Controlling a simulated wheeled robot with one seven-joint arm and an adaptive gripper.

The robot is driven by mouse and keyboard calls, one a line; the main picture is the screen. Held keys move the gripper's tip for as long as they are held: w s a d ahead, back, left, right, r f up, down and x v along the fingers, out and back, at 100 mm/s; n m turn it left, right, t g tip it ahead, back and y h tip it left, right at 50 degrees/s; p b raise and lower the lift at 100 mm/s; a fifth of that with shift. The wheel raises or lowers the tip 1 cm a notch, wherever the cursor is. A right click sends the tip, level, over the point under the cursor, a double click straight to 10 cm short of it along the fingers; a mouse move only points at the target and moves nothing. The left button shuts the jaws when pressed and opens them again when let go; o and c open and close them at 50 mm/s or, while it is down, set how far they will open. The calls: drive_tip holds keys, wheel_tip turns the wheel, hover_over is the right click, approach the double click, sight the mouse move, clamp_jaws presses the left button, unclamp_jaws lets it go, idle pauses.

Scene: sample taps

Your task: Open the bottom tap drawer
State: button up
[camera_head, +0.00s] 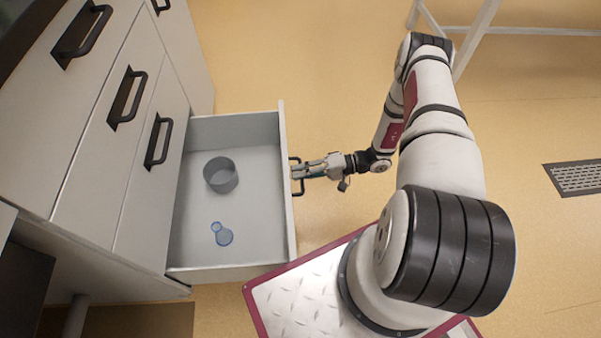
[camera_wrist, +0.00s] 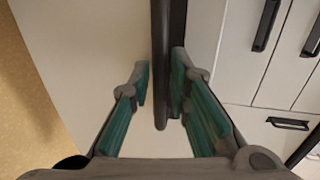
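The lowest visible drawer (camera_head: 277,250) of the grey-white cabinet is pulled far out in the head view, its inside in plain sight. Its dark bar handle (camera_head: 296,176) is on the outer front face. My gripper (camera_head: 297,174) is at that handle, reaching in from the right. In the wrist view, the handle bar (camera_wrist: 161,110) runs between the teal-padded fingers of my gripper (camera_wrist: 160,85). Actual contact on the left side is hard to tell.
The drawer holds a grey round container (camera_head: 221,175) and a small bluish object (camera_head: 222,234). Closed drawers with dark handles (camera_head: 158,141) stand above and behind it. My base sits close by the drawer's front corner. Floor (camera_head: 530,110) to the right is clear around a vent grate (camera_head: 577,178).

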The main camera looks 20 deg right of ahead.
drive_tip(key=v, duration=1.1)
drive_tip(key=shift+d, duration=0.4)
drive_tip(key=shift+s, duration=0.1)
